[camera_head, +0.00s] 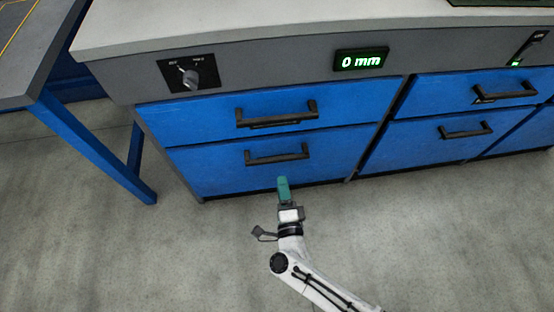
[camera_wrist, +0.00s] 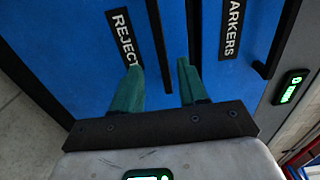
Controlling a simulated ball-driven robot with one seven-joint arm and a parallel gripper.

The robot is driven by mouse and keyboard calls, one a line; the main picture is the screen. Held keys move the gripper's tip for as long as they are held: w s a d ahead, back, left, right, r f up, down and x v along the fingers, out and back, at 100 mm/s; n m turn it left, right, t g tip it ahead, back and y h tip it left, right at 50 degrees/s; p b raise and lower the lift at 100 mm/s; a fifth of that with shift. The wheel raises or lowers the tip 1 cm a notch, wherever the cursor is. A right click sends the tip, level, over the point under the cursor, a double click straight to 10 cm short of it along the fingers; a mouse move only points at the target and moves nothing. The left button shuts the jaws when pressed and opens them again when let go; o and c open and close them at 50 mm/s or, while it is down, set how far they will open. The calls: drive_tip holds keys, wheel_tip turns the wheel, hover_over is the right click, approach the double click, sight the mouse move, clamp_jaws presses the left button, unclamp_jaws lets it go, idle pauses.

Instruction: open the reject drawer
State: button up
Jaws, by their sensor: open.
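The reject drawer (camera_head: 215,168) is the lower blue drawer of the left cabinet column, and its front looks flush and closed. Its dark bar handle (camera_head: 278,157) runs across the front. In the wrist view, turned sideways, the REJECT label (camera_wrist: 124,38) lies left of this handle (camera_wrist: 157,35). My gripper (camera_head: 283,181), with teal fingers, is just in front of and below the handle in the head view. In the wrist view my gripper (camera_wrist: 159,64) is open, with the handle running between its fingers. I cannot tell whether either finger touches it.
The MARKERS drawer (camera_head: 190,120) above is closed, with its own handle (camera_head: 277,116). A display (camera_head: 361,60) reads 0 mm, with a knob (camera_head: 190,77) to its left. More blue drawers (camera_head: 430,101) stand right. A blue table leg (camera_head: 100,155) is left. The floor in front is clear.

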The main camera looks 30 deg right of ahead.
sight(278, 158)
drive_tip(key=b+x, duration=0.2)
drive_tip(key=x, duration=0.8)
clamp_jaws()
idle(0.4)
